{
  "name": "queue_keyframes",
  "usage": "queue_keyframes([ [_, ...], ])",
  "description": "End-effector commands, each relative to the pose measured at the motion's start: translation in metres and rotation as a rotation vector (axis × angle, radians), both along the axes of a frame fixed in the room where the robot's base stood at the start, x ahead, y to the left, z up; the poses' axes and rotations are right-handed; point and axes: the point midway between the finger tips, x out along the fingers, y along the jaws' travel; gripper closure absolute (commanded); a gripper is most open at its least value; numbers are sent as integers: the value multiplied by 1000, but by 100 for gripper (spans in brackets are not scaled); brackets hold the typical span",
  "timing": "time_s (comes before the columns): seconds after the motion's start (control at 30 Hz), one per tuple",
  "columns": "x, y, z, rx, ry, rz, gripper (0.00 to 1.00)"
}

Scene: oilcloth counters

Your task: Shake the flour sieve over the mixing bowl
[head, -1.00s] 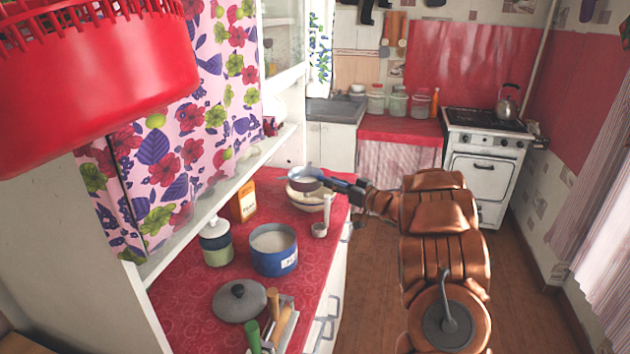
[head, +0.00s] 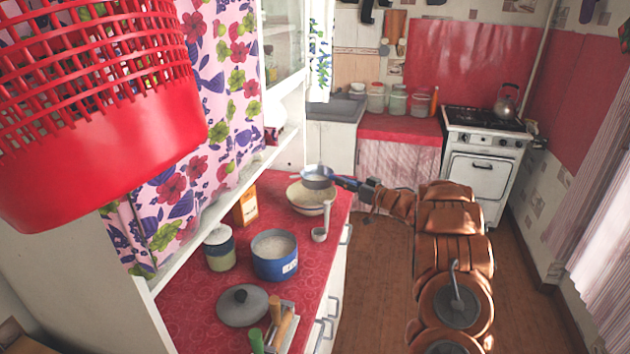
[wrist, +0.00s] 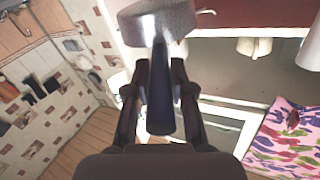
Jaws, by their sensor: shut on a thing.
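The flour sieve (head: 317,178) is a round, grey metal sieve with a dark blue handle, held above the mixing bowl at the far end of the red counter. My gripper (head: 361,186) is shut on its handle. In the wrist view the handle lies between the two fingers of my gripper (wrist: 160,90), and the sieve's metal head (wrist: 155,22) is at the top edge. The mixing bowl (head: 306,203) is cream-coloured and wide, and stands on the counter just below the sieve. The sieve hides part of its rim and inside. Something pale shows inside the sieve.
A red basket (head: 130,150) hangs close at upper left. The floor right of the counter is clear.

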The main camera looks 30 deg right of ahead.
Motion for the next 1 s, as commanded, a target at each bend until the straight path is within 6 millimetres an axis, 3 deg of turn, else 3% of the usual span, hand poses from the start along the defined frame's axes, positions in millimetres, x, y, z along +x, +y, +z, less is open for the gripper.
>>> queue_keyframes([
  [0.23, -1, 5, -2, 0, 1, 0, 100],
  [0.7, -15, 53, -1, 1, 0, 1, 100],
  [1.0, -16, 55, 0, 0, 0, 0, 100],
])
